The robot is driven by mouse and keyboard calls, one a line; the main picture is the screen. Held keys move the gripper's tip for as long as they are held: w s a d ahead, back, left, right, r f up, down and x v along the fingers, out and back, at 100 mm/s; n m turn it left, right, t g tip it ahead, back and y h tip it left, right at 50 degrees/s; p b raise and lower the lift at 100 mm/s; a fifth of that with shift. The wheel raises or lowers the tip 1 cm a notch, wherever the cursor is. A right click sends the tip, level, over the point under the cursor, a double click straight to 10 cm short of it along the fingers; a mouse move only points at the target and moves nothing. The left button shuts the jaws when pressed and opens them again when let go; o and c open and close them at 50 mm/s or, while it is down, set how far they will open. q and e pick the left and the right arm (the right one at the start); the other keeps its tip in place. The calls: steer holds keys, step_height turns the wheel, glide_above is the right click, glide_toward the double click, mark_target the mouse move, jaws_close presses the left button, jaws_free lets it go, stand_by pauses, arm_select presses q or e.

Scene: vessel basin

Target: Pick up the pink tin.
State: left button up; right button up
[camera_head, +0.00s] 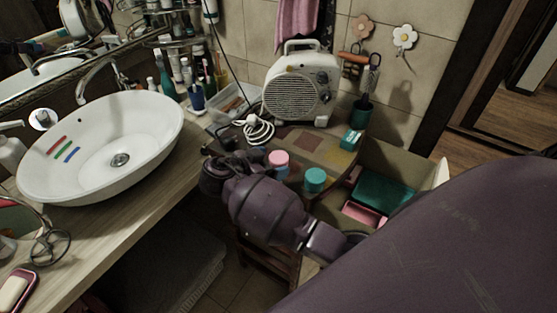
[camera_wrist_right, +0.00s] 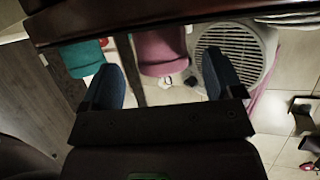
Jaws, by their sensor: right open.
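The pink tin (camera_head: 279,157) stands on the small patterned table beside the teal tin (camera_head: 315,180). In the right wrist view the pink tin (camera_wrist_right: 160,48) appears centred between the two fingers, and the teal tin (camera_wrist_right: 82,57) is to its left. My right gripper (camera_wrist_right: 162,64) is open, with nothing held between its blue fingers. In the head view my right arm's dark wrist and gripper (camera_head: 214,174) are left of the pink tin, at the table's near edge; the fingers are hard to make out there. My left gripper is not in view.
A white fan heater (camera_head: 300,88) stands behind the tins, with a coiled white cable (camera_head: 257,131) nearby. A small teal box (camera_head: 350,140) is to the right. An open box (camera_head: 433,184) with teal and pink items is further right. The basin (camera_head: 100,150) is at left.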

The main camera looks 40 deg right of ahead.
mark_target(273, 161)
steer(key=shift+p+x, duration=0.3)
steer(key=shift+x, duration=1.45)
steer(key=shift+w+r, duration=0.1)
steer(key=shift+w, duration=0.05)
steer(key=c, duration=1)
steer(key=shift+r, duration=0.1)
